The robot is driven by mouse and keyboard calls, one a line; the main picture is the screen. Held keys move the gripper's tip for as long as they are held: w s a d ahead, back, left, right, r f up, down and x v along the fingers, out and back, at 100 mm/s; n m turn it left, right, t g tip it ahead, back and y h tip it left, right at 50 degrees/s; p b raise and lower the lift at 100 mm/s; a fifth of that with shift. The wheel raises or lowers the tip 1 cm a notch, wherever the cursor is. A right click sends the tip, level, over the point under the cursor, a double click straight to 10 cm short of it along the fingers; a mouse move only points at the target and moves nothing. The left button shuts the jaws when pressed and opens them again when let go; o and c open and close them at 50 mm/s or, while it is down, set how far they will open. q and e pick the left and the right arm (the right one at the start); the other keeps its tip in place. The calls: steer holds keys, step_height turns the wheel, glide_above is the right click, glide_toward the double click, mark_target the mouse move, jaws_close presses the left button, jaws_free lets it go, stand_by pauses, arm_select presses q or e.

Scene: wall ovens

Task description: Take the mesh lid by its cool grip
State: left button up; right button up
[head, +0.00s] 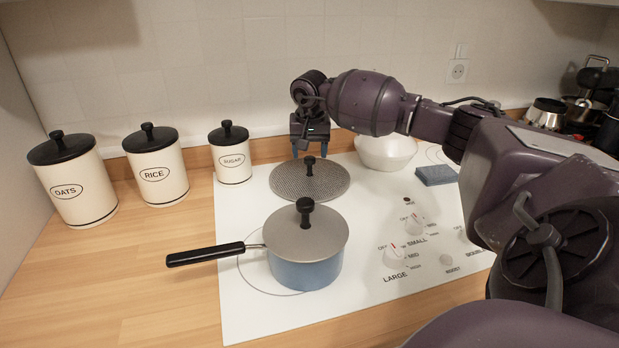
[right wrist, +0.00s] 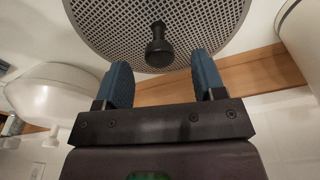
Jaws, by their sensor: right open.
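The mesh lid (head: 292,184) is a round grey perforated disc lying at the back of the white cooktop. Its black knob grip (head: 309,166) stands up from its middle. In the right wrist view the mesh lid (right wrist: 110,30) fills the top, and its knob (right wrist: 158,48) shows ahead of the fingers, roughly midway between them. My right gripper (head: 314,148) is just behind and above the lid. In the right wrist view its two blue fingers (right wrist: 160,78) are apart, with nothing between them. My left gripper is in neither view.
A blue saucepan (head: 300,272) with a flat lid and black knob stands in front of the mesh lid, its handle (head: 205,255) pointing left. A white bowl (head: 386,152) and blue sponge (head: 436,175) are to the right. Canisters (head: 232,158) line the left back. Bare counter (head: 150,270) lies front left.

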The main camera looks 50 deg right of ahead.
mark_target(310, 158)
steer(key=f, duration=0.4)
steer(key=shift+w+d+f, duration=0.15)
steer(key=shift+w+f, duration=0.05)
steer(key=shift+c, duration=0.4)
steer(key=shift+r, duration=0.1)
steer(key=c, duration=1)
